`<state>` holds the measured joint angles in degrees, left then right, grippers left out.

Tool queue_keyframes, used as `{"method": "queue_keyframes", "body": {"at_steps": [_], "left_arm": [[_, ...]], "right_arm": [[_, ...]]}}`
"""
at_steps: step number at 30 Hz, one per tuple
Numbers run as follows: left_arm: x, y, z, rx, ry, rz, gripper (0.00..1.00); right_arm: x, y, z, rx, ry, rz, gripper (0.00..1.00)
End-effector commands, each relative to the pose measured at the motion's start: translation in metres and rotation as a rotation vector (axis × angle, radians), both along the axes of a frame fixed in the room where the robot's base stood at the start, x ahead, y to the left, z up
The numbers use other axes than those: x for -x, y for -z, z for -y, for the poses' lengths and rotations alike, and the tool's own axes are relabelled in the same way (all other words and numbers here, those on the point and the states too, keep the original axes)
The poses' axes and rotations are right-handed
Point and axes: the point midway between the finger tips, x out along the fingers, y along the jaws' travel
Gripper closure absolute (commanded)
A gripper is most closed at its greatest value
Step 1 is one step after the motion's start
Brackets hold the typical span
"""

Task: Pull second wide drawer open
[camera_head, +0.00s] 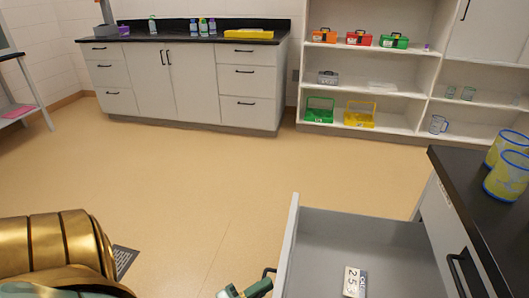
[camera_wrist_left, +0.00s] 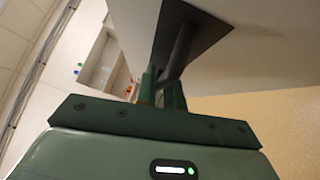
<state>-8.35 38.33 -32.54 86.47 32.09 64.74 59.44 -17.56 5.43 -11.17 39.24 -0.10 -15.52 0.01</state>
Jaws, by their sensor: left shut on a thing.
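A wide grey drawer (camera_head: 380,233) stands pulled out from the black-topped counter at the lower right of the head view. Its inside is visible. Its front panel (camera_head: 290,240) faces left, and the dark handle (camera_head: 268,272) sticks out from it. My left gripper (camera_head: 246,291) is at this handle, partly cut off by the bottom edge. In the left wrist view, its green fingers (camera_wrist_left: 162,92) are shut on the dark handle bar (camera_wrist_left: 181,50). My right gripper is in neither view.
The floor (camera_head: 190,190) left of the drawer is mostly clear. Cabinets (camera_head: 190,80) and shelves (camera_head: 365,90) line the back.

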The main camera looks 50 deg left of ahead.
Motion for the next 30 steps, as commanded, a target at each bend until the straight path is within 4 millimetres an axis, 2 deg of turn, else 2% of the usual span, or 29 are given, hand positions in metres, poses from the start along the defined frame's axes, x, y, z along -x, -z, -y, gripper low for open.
{"method": "queue_keyframes", "body": {"at_steps": [3, 4, 5, 20, 25, 30], "left_arm": [[0.001, 0.002, 0.000, -0.001, 0.001, -0.005, 1.00], [0.001, 0.002, 0.000, -0.001, 0.001, -0.005, 0.85], [0.001, 0.002, 0.000, -0.001, 0.001, -0.004, 0.81], [0.003, 0.001, 0.000, 0.000, -0.001, -0.002, 0.81], [0.029, 0.004, -0.004, -0.002, 0.000, -0.005, 0.81], [0.074, 0.010, -0.011, -0.002, 0.000, -0.007, 0.81]], "right_arm": [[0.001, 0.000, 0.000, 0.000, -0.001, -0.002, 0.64], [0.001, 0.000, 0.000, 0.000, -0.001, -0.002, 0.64], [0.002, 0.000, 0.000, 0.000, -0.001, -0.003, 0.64], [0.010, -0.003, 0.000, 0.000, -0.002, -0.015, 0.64], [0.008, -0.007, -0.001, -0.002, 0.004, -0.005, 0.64], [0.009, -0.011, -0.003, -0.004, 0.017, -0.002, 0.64]]}}
